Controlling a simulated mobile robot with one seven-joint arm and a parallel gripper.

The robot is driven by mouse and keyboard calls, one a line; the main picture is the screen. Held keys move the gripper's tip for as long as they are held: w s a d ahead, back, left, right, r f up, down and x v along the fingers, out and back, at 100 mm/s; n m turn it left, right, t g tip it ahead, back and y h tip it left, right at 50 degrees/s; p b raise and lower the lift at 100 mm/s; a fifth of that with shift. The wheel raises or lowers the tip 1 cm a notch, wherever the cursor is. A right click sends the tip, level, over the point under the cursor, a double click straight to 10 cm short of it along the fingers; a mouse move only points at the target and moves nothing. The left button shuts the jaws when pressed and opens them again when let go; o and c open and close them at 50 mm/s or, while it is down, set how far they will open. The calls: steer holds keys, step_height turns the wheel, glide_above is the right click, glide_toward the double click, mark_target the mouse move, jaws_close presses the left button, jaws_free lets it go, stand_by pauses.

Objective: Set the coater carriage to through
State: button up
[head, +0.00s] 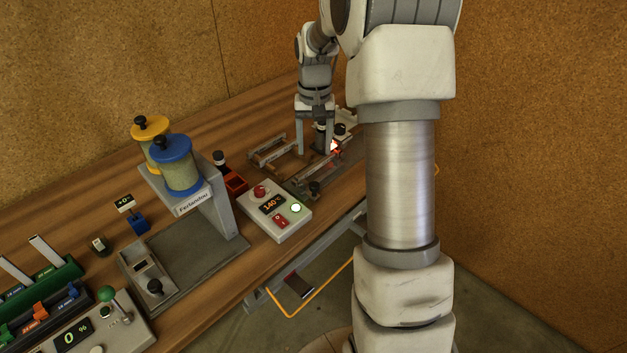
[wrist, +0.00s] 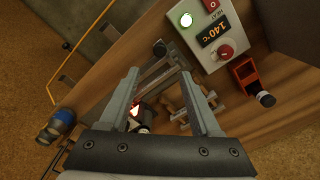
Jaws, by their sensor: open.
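My gripper (head: 315,150) is open and points down over the railed device (head: 318,178) at the far right of the bench. In the wrist view my gripper (wrist: 158,80) has its fingers spread over the device's grey rails (wrist: 160,78), with nothing clearly held. A black-topped knob (head: 320,128) shows between the fingers in the head view; I cannot tell whether they touch it. A small red, lit part (head: 335,147) sits beside the right finger; it also shows in the wrist view (wrist: 135,110). No marking names the coater carriage or a through position, so I cannot tell its setting.
A control box reading 140 °C (head: 273,210) stands just in front of the device, with a red holder (head: 236,182) beside it. A stand with yellow and blue canisters (head: 180,165) is farther left. A corkboard wall (head: 270,40) rises behind the bench.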

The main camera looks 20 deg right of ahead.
mark_target(315, 184)
step_height(315, 184, down, 12)
steer(key=shift+f, duration=0.1)
stand_by(0.4)
jaws_close()
stand_by(1.2)
